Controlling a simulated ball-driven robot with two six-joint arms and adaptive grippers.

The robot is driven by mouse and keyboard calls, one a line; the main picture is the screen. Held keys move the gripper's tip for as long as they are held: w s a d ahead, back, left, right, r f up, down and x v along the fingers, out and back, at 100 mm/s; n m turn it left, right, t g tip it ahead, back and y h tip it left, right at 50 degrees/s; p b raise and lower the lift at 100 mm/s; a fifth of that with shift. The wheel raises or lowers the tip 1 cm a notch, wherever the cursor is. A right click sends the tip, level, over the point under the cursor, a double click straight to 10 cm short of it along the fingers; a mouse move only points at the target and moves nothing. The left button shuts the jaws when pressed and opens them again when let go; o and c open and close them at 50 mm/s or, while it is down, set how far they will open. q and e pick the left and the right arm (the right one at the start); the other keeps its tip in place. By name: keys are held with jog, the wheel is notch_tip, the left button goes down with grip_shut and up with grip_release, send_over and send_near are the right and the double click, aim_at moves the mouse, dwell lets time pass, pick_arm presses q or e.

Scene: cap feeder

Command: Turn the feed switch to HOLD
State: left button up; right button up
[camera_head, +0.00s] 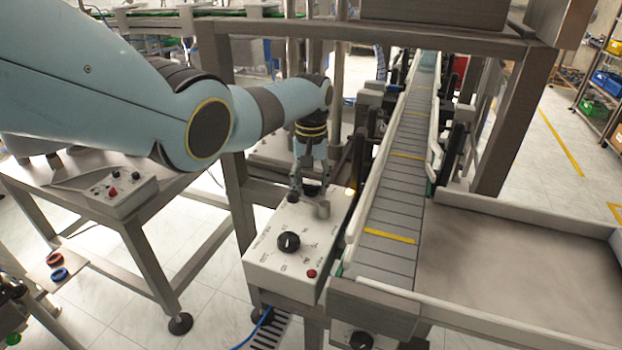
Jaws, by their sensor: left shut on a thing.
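A pale control box (277,266) stands in the middle of the view, left of the conveyor. On its top is a black rotary knob (289,241) with printed marks around it, too small to read. My left gripper (308,198) points down over the far end of the box, beyond the black knob and apart from it. It is shut on a small part there, which its fingers mostly hide; I cannot tell which part it is. A short grey cylinder (323,209) shows beside the fingertips. My right gripper is not in view.
A red button (311,273) sits at the box's near right corner. The conveyor (395,190) with its side rails runs close along the right, and a frame post (237,200) stands at the left. Another panel (119,191) is on the left table.

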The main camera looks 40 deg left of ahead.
aim_at(311, 185)
pick_arm(q)
jog(key=shift+n+p, duration=0.35)
jog(key=shift+n, duration=1.15)
jog(key=o, duration=1.2)
jog(key=shift+r, duration=0.15)
notch_tip(311, 185, up, 12)
jog(key=shift+f, duration=0.1)
